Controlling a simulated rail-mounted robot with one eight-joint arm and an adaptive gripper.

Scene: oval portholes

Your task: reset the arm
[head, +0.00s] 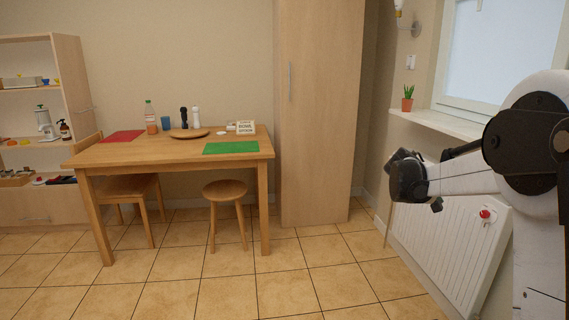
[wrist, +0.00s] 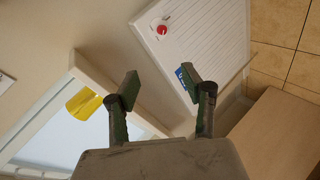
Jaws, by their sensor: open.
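My arm reaches in from the right in the head view, in front of the radiator and below the window sill. Its dark end with my gripper (head: 408,178) hangs in the air, and its fingers are hard to make out there. In the wrist view my gripper (wrist: 160,83) shows two dark green-grey fingers spread apart with nothing between them. The wall and the white radiator (wrist: 205,35) with its red knob (wrist: 162,29) lie beyond the fingers.
The radiator (head: 455,245) and the window sill (head: 437,124) with a potted plant (head: 407,99) are near my arm. A tall cabinet (head: 318,115), a wooden table (head: 175,152) and a stool (head: 225,190) stand farther left. Floor in front is clear.

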